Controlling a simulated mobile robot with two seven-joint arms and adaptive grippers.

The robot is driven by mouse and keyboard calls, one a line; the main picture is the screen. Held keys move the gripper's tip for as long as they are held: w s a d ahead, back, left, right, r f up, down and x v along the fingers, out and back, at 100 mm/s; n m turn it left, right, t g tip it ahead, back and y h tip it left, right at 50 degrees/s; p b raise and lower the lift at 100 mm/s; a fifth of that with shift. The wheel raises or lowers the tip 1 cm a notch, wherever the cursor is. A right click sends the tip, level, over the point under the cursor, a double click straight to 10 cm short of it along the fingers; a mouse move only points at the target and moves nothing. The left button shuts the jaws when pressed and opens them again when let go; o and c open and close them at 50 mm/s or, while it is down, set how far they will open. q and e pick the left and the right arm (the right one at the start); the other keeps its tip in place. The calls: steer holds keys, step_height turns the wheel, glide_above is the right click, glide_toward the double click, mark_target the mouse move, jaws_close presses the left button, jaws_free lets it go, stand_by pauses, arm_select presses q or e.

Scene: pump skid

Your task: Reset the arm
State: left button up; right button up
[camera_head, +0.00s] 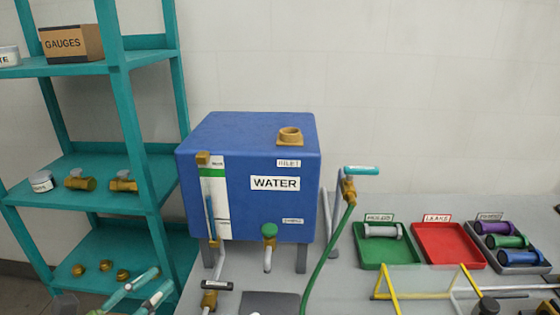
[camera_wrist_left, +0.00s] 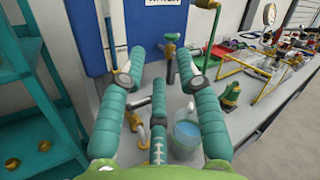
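My left gripper (camera_head: 156,281) shows at the bottom left of the head view, in front of the teal shelf and left of the blue water tank (camera_head: 250,215). In the left wrist view its teal fingers (camera_wrist_left: 166,55) are spread apart with nothing held between them. The tank's lower part, with its green-handled tap (camera_wrist_left: 170,42), stands beyond the fingers there. A clear container of blue liquid (camera_wrist_left: 187,135) shows between the fingers, lower down on the bench and apart from them. My right gripper is in neither view.
The teal shelf (camera_head: 122,95) stands at the left with brass fittings. A green hose (camera_head: 328,255) hangs from a blue-handled valve. A green tray (camera_head: 372,255), a red tray (camera_head: 435,235) and a dark tray (camera_head: 520,268) lie at the right, behind yellow pipe frames.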

arm_select(q)
steer(key=w+a+f+n+t+y, duration=0.15)
steer(key=a+n+y, duration=0.35)
steer(key=n, duration=0.5)
steer(key=a+n+t+y, duration=0.35)
steer(key=n+y, duration=0.35)
steer(key=n, duration=0.3)
step_height(320, 180, down, 9)
steer(key=s+a+n+g+y, duration=0.2)
steer(key=a+n+g+y, duration=0.15)
steer(key=n+g, duration=0.35)
steer(key=s+d+f+n+g+h, duration=0.5)
steer(key=s+d+f+n+g, duration=0.45)
steer(key=s+d+f, duration=0.6)
step_height(320, 180, down, 24)
steer(key=s+a+m+g, duration=0.1)
steer(key=a+m+g, duration=0.1)
steer(key=g, duration=0.1)
steer(key=s+a+f, duration=0.2)
steer(key=s+f, duration=1.2)
steer(key=s, duration=0.1)
steer(key=shift+a+g, duration=0.2)
steer(key=shift+g, duration=0.15)
steer(key=shift+y, duration=0.25)
